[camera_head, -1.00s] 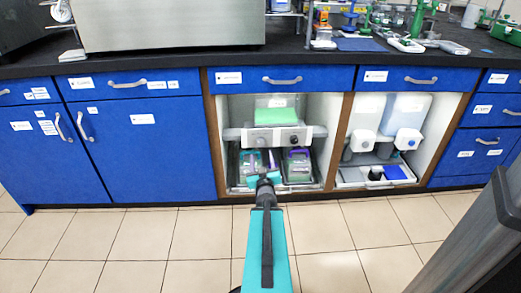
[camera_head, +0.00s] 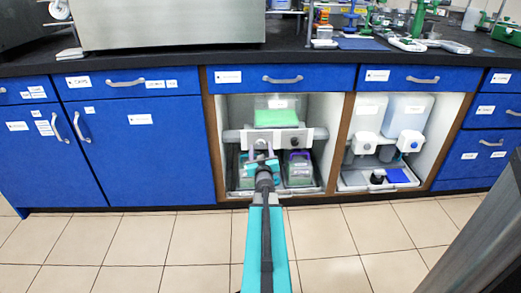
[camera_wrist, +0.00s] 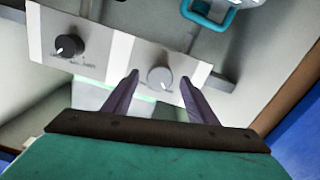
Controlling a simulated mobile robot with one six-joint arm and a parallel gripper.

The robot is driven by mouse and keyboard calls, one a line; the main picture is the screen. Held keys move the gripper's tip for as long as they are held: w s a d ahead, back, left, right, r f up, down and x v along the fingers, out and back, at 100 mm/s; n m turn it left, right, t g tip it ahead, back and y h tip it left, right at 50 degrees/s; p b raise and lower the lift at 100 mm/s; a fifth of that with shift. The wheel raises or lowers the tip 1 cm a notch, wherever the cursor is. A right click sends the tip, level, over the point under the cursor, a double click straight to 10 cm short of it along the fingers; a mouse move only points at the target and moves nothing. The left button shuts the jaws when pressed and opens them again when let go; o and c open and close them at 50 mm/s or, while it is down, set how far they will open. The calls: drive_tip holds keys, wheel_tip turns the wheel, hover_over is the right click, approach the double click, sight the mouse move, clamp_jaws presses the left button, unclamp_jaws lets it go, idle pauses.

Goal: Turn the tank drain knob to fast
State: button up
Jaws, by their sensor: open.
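A pale control panel (camera_head: 304,137) spans the open cabinet bay below a tank with green contents (camera_head: 277,117). In the wrist view the panel (camera_wrist: 101,52) carries a grey round knob (camera_wrist: 160,77) and a black knob (camera_wrist: 68,46) with a white pointer mark. The small print beside the knobs is unreadable, so I cannot tell which one is the drain knob. My gripper (camera_wrist: 160,79) is open and empty. In the wrist view its fingers appear on either side of the grey knob; contact is not visible. In the head view my gripper (camera_head: 262,161) partly hides the panel's left part.
Below the panel stand containers, one with a purple handle (camera_head: 299,156), in a tray. A wooden divider (camera_head: 343,140) separates the right bay, which holds two pale tanks. A teal handle (camera_wrist: 212,20) shows in the wrist view. The tiled floor in front is clear.

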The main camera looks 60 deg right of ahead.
drive_tip(key=shift+x, duration=0.8)
drive_tip(key=c, duration=1.1)
drive_tip(key=shift+a, duration=0.1)
